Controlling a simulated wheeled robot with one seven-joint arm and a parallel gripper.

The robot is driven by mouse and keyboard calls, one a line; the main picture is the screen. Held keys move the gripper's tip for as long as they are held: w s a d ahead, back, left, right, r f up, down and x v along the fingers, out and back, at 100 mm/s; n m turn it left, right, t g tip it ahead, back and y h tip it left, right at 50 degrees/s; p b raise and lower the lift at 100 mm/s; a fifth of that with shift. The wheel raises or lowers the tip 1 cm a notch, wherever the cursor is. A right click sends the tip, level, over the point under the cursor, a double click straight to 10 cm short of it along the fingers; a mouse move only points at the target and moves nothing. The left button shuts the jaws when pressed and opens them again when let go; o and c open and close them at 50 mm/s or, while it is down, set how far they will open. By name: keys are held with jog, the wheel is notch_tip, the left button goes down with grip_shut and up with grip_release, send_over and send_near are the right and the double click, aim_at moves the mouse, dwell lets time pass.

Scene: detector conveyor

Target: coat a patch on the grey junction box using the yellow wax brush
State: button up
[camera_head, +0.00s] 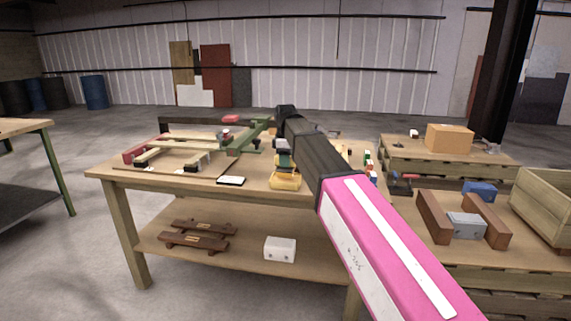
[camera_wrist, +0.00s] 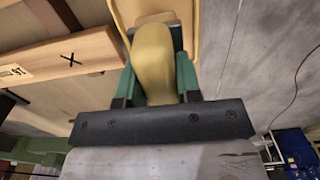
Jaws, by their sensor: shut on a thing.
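My gripper (camera_wrist: 152,80) is shut on the yellow wax brush (camera_wrist: 152,60), with a green finger on each side of its rounded handle. A wider, paler part of the brush runs off the top of the wrist view. In the head view the yellow brush (camera_head: 285,181) shows below my gripper (camera_head: 283,164), over the workbench's front edge; whether it touches the bench I cannot tell. A grey box (camera_head: 467,225), which looks like the junction box, sits between two brown blocks on the right-hand table, well apart from the brush.
The workbench (camera_head: 130,177) carries a frame of wooden bars (camera_head: 165,152) and a small white card (camera_head: 230,181). A white box (camera_head: 280,248) rests on its lower shelf. A blue item (camera_head: 480,190) and a wooden crate (camera_head: 543,207) stand near the grey box. My pink arm crosses the right centre.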

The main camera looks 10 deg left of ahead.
jog(key=shift+r, duration=2.85)
jog(key=s+d+f+m, duration=0.2)
jog(key=s+d+m, duration=0.2)
jog(key=d, duration=0.7)
jog(key=s+d+f+m, duration=0.2)
jog(key=s+d+m, duration=0.2)
jog(key=d+m, duration=0.3)
jog(key=s+d+f+m, duration=0.2)
jog(key=s+d+m, duration=0.2)
jog(key=d, duration=1.2)
jog(key=m, duration=0.2)
jog(key=shift+s+d+f+m, duration=0.3)
jog(key=shift+s+d+f, duration=0.05)
